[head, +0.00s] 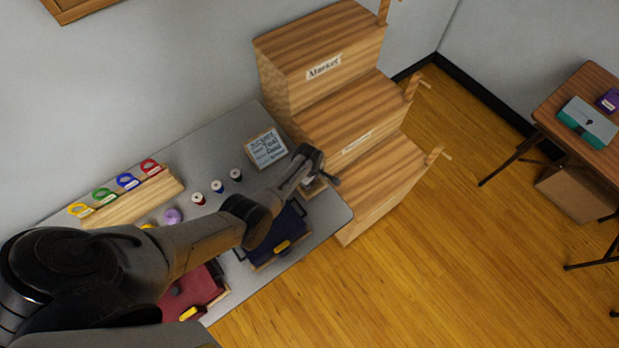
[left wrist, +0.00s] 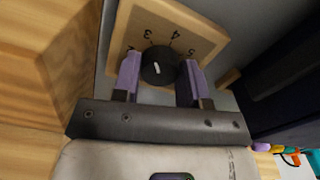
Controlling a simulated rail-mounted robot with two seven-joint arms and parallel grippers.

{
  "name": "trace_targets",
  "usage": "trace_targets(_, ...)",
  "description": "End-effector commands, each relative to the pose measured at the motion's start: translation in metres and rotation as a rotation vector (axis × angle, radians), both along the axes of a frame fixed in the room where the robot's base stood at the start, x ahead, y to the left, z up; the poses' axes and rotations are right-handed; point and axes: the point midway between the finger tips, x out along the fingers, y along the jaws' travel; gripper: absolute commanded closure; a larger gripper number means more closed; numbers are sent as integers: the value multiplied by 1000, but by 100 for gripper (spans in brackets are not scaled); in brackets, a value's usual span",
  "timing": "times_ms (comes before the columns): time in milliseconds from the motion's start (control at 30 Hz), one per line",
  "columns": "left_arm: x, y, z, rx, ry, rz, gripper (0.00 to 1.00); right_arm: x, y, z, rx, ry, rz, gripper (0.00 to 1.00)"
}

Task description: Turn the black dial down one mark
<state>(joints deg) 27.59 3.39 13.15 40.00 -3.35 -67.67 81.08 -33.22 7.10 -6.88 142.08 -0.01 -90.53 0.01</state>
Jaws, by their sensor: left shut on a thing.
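The black dial (left wrist: 158,66) sits on a square wooden panel (left wrist: 196,22) in the left wrist view, with numbers 3, 4 and 5 readable upside down along its upper side. A short white line on the dial runs nearly upright in that view, its upper end roughly toward the 3. My left gripper (left wrist: 160,78) has its two purple fingers on either side of the dial and is shut on it. In the head view my left gripper (head: 316,180) is over the panel at the table's right end and hides the dial. My right gripper is not in view.
The wooden stepped Market stand (head: 345,120) is close beside the gripper. A dark blue container (head: 280,238), a red container (head: 200,290), thread spools (head: 217,187) and a small sign (head: 266,148) share the grey table (head: 230,130). A wooden rack (head: 135,203) holds coloured rings.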

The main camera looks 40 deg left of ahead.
Motion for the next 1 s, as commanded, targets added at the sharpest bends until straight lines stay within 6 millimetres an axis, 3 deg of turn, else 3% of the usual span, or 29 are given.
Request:
trace_targets(333,0,0,0,1,1,120,84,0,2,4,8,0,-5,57)
trace_targets(867,0,0,0,1,0,139,84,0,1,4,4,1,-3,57)
trace_targets(900,0,0,-1,1,0,139,57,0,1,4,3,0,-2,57)
trace_targets(1000,0,0,0,1,0,138,47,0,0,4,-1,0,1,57)
